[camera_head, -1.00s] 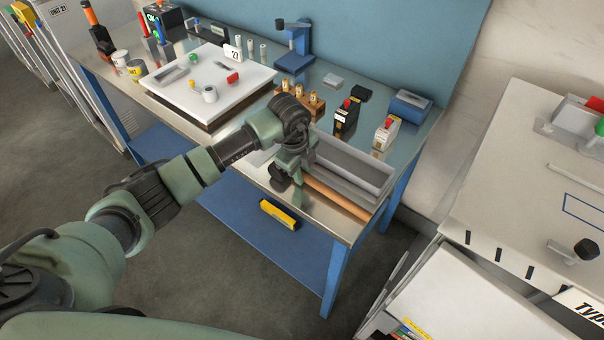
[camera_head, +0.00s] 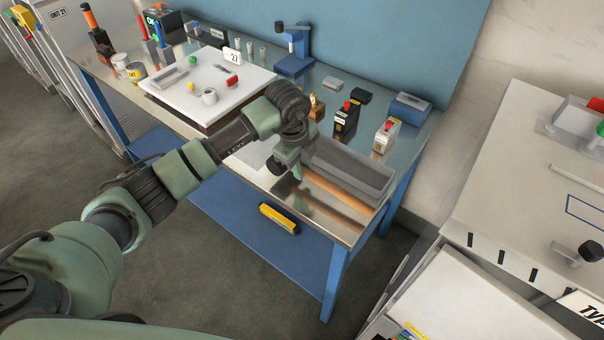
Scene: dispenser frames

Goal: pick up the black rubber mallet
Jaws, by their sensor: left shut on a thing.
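The mallet's tan wooden handle (camera_head: 338,191) runs from my left gripper toward the front right corner of the workbench, beside a long grey tray (camera_head: 350,170). My left gripper (camera_head: 287,168) is over the bench's front edge and shut at the near end of this handle. The mallet's black head cannot be told apart from the dark gripper parts there. The handle seems slightly above the steel top, with a dark shadow or reflection below it. My right gripper is not in view.
A white board (camera_head: 238,100) with small parts lies left of my wrist. A blue stand (camera_head: 294,64) is at the back. A white cabinet (camera_head: 520,200) is at right.

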